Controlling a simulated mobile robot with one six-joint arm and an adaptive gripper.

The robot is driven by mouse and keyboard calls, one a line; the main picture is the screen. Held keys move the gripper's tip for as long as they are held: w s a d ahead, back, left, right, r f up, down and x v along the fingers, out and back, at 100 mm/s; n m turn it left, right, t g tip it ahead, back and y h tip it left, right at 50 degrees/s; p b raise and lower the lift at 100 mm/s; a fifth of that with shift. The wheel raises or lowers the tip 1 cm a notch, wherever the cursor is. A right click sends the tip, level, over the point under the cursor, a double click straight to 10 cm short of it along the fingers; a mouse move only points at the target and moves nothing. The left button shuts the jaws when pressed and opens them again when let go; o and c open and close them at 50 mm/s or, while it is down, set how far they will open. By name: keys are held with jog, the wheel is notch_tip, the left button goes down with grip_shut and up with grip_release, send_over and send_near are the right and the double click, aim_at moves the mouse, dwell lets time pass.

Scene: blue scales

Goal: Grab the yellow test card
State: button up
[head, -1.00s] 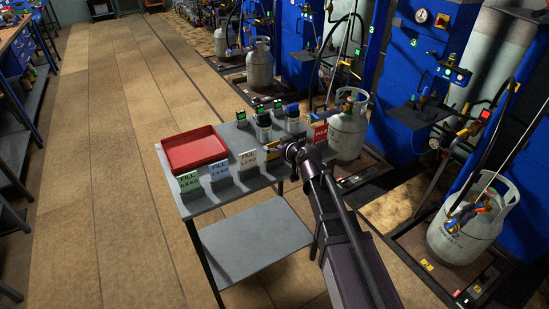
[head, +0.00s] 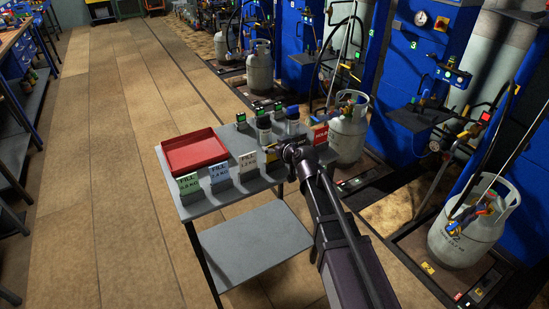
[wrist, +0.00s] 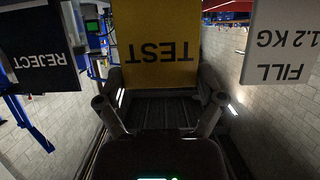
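The yellow test card (wrist: 157,45) shows large in the wrist view, its word TEST upside down. My gripper (wrist: 160,105) is open, with one finger on each side of the card's lower part in that view. Gaps show beside the card, and I cannot tell how deep it lies between the fingers. In the head view my gripper (head: 290,152) is over the right part of the grey cart top (head: 240,193), and it hides most of the yellow card.
A white FILL card (head: 248,162) and a dark REJECT card (wrist: 38,50) flank the test card. Blue and green cards stand farther left, before a red tray (head: 195,151).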

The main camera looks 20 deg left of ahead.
dwell(0.4)
notch_tip(320, 180, up, 10)
jog(key=p, duration=1)
